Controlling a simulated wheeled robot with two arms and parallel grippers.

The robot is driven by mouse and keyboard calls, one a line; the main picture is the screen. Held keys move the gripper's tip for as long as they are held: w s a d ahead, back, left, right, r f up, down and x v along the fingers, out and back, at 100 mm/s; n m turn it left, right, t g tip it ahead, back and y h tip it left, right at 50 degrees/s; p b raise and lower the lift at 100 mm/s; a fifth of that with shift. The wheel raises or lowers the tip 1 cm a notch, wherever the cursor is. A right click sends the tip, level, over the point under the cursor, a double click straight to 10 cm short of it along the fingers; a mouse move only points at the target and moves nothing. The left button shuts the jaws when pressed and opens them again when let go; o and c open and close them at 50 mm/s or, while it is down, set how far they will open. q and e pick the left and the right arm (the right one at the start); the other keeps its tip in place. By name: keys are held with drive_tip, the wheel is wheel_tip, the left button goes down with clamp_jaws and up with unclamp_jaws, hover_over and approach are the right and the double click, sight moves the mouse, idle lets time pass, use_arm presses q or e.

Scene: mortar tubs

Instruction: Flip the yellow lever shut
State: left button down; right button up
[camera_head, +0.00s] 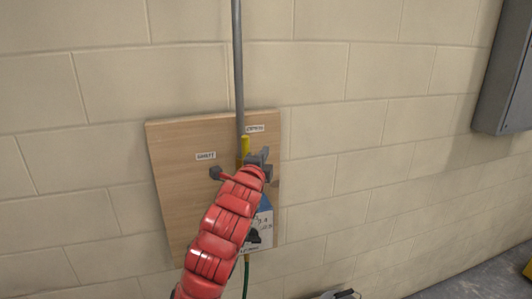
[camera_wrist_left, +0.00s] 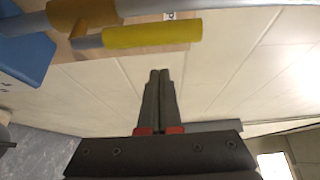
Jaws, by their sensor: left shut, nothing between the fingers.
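The yellow lever (camera_head: 245,146) points up alongside a grey pipe (camera_head: 238,70) on a wooden board (camera_head: 172,190). In the left wrist view the lever (camera_wrist_left: 152,36) is a yellow sleeve on a grey stem, roughly parallel to the pipe. My left gripper (camera_head: 264,155) is just right of the lever in the head view, partly hidden by its own red arm. In the left wrist view its fingertips (camera_wrist_left: 160,75) are together and empty, apart from the lever in the picture. The valve body is mostly hidden behind my arm in the head view. My right gripper is not visible.
Two small white labels sit on the board, one left (camera_head: 206,156) and one upper right (camera_head: 255,129). A blue box (camera_head: 264,212) is below, partly covered by my arm. A grey cabinet (camera_head: 506,75) hangs at the right; the block wall between is bare.

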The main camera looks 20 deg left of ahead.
use_arm(q)
drive_tip(key=a, duration=0.1)
drive_tip(key=s+a+p, duration=0.1)
drive_tip(key=shift+s+a, duration=0.2)
drive_tip(key=shift+a, duration=0.15)
drive_tip(key=shift+s+a+n+b, duration=0.1)
drive_tip(key=shift+a+n+b, duration=0.1)
drive_tip(key=shift+n+b, duration=0.35)
drive_tip(key=shift+b, duration=0.3)
